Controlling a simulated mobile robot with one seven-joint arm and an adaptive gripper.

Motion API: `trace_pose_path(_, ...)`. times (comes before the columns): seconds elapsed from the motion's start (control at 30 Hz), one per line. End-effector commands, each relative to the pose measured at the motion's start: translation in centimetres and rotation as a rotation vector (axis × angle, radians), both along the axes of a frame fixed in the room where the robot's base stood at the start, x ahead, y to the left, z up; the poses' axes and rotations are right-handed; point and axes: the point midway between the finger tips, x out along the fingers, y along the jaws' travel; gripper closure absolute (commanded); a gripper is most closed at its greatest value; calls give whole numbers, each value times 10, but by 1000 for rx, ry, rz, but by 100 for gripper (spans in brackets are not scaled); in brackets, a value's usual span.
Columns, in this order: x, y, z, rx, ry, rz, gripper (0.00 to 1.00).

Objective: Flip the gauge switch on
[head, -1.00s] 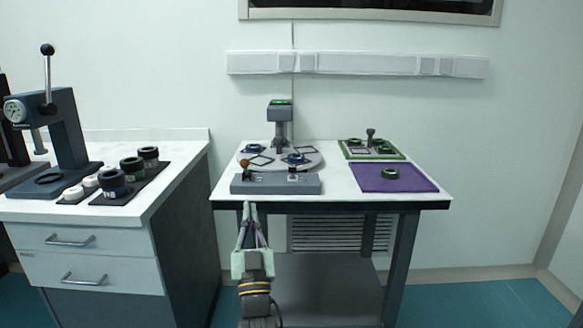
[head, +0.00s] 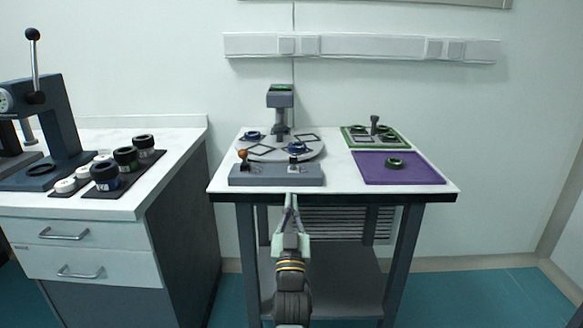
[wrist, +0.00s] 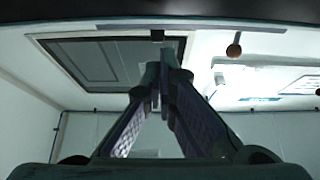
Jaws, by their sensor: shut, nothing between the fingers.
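The gauge (head: 280,97) is a dark box head on a short column at the back of the small table. In front of it lies a grey control box (head: 262,178) along the table's front edge. The box carries an orange-ball lever (head: 242,155) on its left and a small switch (head: 294,162) on its right. My gripper (head: 291,197) is shut and empty, just before the table's front edge, roughly below the switch in the picture.
A round grey turntable (head: 310,151) with dark rings and square frames sits behind the box. A purple mat (head: 377,173) with a green ring and a green-edged tray (head: 348,139) lie right. The left counter (head: 170,128) holds a lever press (head: 62,120) and several rings.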

Motion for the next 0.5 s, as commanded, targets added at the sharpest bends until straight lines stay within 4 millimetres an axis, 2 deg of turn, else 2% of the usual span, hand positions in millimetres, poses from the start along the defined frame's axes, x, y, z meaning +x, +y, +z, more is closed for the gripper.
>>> trace_pose_path(0.03,10,0,10,0,-3,-1,100)
trace_pose_path(0.3,60,0,38,0,-2,0,100)
trace_pose_path(0.5,84,0,51,-1,0,-1,100)
